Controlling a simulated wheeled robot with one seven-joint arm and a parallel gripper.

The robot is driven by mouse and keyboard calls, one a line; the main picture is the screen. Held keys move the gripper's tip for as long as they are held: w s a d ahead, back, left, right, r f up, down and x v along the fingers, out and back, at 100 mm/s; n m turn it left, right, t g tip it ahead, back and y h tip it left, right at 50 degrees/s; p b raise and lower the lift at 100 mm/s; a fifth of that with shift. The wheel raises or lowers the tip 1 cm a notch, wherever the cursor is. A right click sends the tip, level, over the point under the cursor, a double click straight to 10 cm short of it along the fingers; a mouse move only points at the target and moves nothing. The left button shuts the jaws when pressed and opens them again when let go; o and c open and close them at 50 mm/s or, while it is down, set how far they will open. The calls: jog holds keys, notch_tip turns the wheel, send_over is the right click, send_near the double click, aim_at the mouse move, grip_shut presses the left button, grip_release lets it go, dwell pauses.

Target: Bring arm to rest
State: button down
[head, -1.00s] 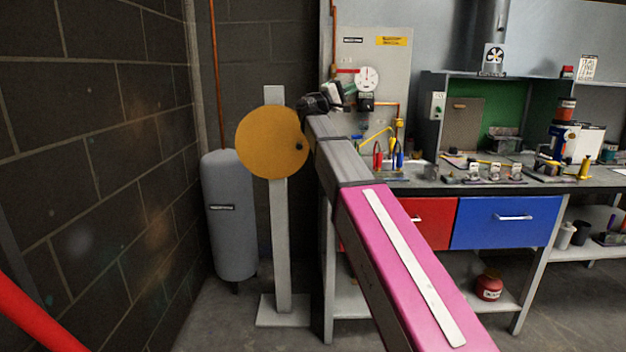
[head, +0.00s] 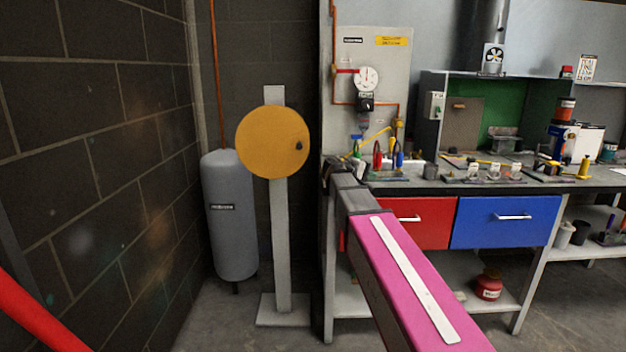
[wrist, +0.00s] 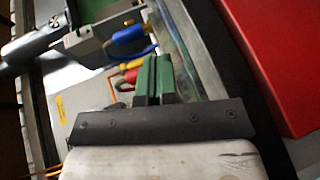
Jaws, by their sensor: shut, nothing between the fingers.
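My gripper shows in the wrist view (wrist: 154,80) as two green fingers side by side, closed together with nothing between them. In the head view my pink and grey arm reaches forward from the lower right, and its dark end is by the left edge of the workbench (head: 440,183). The fingers themselves cannot be made out in the head view.
The workbench has a red drawer (head: 425,222) and a blue drawer (head: 507,222). A yellow disc (head: 268,142) on a grey post and a grey tank (head: 229,220) stand left of the arm. A gauge panel (head: 378,60) rises behind the bench.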

jog(key=s+d+f+m+g+y, duration=0.15)
jog(key=s+f+y, duration=0.4)
jog(key=f, duration=1.05)
jog(key=s+a+f+m+g+y, duration=0.1)
jog(key=s+f+g+y, duration=0.1)
jog(key=s+f, duration=0.8)
jog(key=s+a+f+m+g+y, duration=0.2)
jog(key=s+f+y, duration=0.3)
jog(key=s+f, duration=0.5)
jog(key=shift+s+a+f+g, duration=0.25)
jog(key=shift+s+g, duration=0.45)
jog(key=shift+g, duration=0.05)
jog(key=shift+m+y, duration=0.25)
